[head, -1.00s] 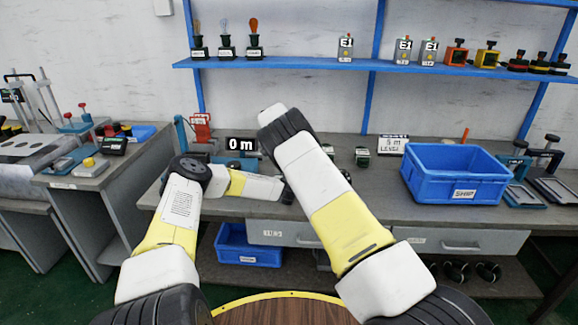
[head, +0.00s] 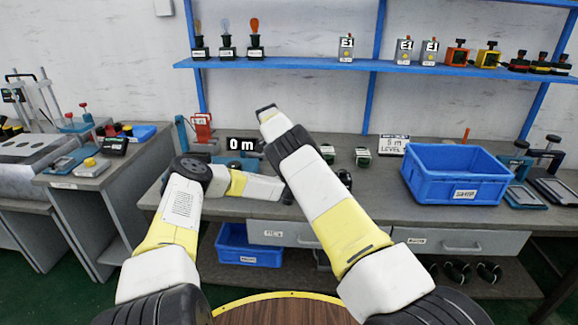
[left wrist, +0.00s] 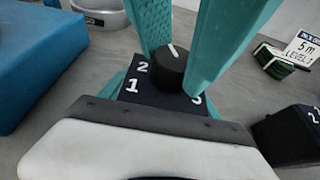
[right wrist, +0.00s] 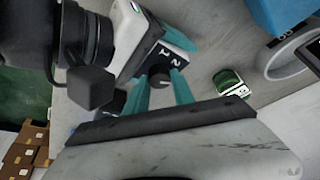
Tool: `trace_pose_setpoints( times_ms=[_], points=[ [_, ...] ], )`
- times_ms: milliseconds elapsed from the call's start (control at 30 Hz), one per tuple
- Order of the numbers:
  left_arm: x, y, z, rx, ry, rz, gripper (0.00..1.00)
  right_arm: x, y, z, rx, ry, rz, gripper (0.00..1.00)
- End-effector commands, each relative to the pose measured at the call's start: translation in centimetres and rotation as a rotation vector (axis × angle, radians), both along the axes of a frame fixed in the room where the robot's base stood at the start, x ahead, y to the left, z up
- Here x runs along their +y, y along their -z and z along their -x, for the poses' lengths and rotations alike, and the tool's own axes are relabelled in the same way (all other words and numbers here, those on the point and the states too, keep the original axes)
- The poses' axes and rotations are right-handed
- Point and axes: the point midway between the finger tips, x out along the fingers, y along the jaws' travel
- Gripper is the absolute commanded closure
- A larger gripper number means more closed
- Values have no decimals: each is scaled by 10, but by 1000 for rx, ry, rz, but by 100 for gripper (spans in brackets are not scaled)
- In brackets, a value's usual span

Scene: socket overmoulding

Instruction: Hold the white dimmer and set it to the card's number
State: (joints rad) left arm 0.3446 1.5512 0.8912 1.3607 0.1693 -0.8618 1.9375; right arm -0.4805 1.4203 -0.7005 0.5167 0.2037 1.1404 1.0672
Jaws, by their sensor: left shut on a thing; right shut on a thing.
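The dimmer (left wrist: 160,101) shows in the left wrist view as a dark face with white numbers 1, 2 and 3; its white body cannot be made out. My left gripper (left wrist: 163,98) is shut on it. My right gripper (right wrist: 160,92) is shut on its black knob (left wrist: 172,72), with one teal finger each side. The knob's white line points up in the left wrist view, away from the 1 and 3. The right wrist view shows the face (right wrist: 172,54) and knob (right wrist: 158,77). The card (head: 393,146) reads "5 m LEVEL"; its number is too small to read. In the head view my arms hide both grippers.
Another dark numbered block (left wrist: 288,132) stands right of the dimmer in the left wrist view. A green labelled part (right wrist: 228,82) lies on the bench. A blue bin (head: 455,180) stands right of the card.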

Motion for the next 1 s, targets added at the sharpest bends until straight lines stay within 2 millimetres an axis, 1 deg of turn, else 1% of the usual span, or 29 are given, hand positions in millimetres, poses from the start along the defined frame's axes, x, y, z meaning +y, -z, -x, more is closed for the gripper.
trace_pose_setpoints(
  times_ms=[33, 133, 167, 433, 533, 667, 900, 1000],
  points=[
    [0, 0, 0, 0, 0, 0, 68, 1, -1, 0, 0, -1, 0, 68],
    [0, 0, 0, 0, 0, 0, 68, 1, -1, 0, 0, -1, 0, 49],
    [0, 0, 0, 0, 0, 0, 68, 1, 0, 0, 0, -1, 0, 48],
    [0, 0, 0, 0, 0, 0, 68, 0, -1, 0, 0, -1, 0, 48],
    [0, 0, 0, 0, 0, 0, 68, 2, -5, 1, 0, -1, 0, 48],
    [0, 0, 0, 0, 0, 0, 68, 7, -23, 6, -2, -2, -1, 48],
    [0, 0, 0, 0, 0, 0, 68, 21, -71, 20, -2, -2, -1, 48],
    [0, 0, 0, 0, 0, 0, 68, 26, -87, 26, -2, -2, -2, 48]
  ],
)
